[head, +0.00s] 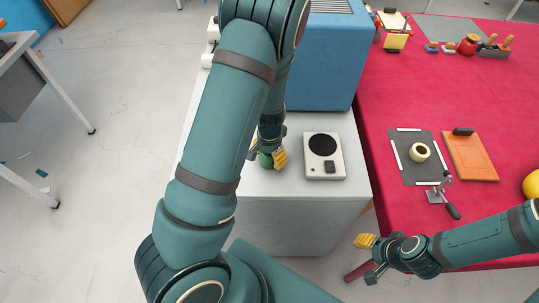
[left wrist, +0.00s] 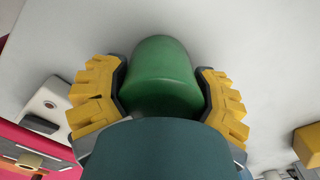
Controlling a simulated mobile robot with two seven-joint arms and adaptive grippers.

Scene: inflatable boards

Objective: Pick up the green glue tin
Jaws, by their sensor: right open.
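The green glue tin (left wrist: 162,72) stands on the white cabinet top, between the two yellow-tipped fingers of my left gripper (left wrist: 161,95) in the left wrist view. The dark inner pads lie against both sides of the tin, with no clear gap. In the head view only a bit of the green tin (head: 266,161) shows under my left gripper (head: 267,153); my left arm hides the rest. My right gripper (head: 368,258) is open and empty, low beside the front left corner of the red table.
A grey-white device with a black round plate (head: 323,158) stands just right of the tin. A blue box (head: 328,62) is behind it. The red-covered table (head: 380,110) holds a tape roll (head: 419,152), an orange board (head: 470,158) and a clamp-like tool (head: 440,199).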

